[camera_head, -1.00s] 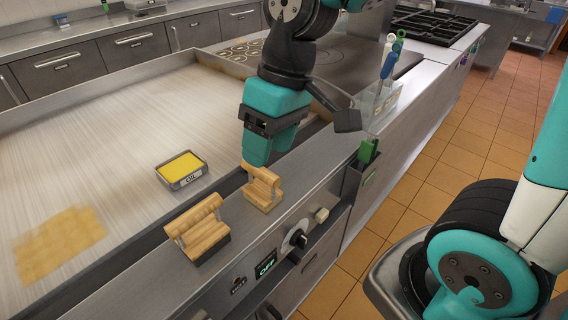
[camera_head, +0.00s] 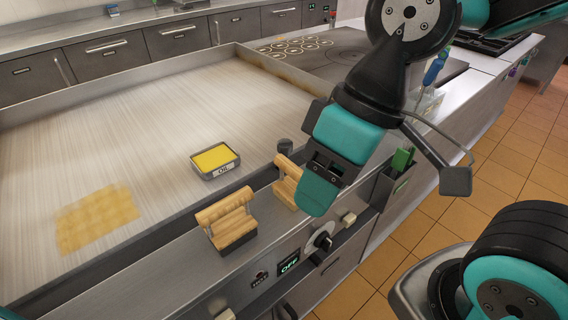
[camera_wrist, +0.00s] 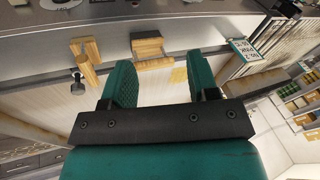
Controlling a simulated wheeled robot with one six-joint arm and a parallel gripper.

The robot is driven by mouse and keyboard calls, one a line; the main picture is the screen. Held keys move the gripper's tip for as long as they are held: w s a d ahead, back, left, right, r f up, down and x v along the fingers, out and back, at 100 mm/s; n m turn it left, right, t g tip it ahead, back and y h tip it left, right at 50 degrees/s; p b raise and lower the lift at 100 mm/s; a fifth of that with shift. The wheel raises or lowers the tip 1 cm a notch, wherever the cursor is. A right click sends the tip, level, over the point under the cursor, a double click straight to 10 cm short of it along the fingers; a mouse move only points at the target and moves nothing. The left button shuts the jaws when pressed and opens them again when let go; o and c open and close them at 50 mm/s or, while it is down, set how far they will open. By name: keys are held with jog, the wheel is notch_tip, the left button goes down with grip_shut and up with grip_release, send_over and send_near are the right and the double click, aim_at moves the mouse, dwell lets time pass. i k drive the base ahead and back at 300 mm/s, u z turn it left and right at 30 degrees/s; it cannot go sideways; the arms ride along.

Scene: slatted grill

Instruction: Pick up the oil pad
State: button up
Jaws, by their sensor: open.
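Two wooden-handled pads lie on the steel front ledge of the griddle; which is the oil pad I cannot tell. The left pad (camera_head: 230,222) is fully visible in the head view and also shows in the wrist view (camera_wrist: 150,48). The right pad (camera_head: 286,183) is partly hidden by my gripper and shows in the wrist view (camera_wrist: 86,66). A metal tin marked OIL (camera_head: 215,160), filled with yellow, sits on the griddle plate. My gripper (camera_head: 318,192) is beside the right pad in the picture. In the wrist view its jaws (camera_wrist: 160,78) are apart, with no pad between them.
The griddle plate (camera_head: 130,130) has a brownish patch (camera_head: 97,216) at left. A dark round post (camera_head: 285,147) stands near the right pad. A dial (camera_head: 323,241) and OFF display (camera_head: 289,264) are on the front panel.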

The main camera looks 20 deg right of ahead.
aim_at(285, 189)
jog(key=z, duration=1.65)
jog(key=k, duration=0.9)
jog(key=u, duration=1.6)
jog(key=i, duration=0.5)
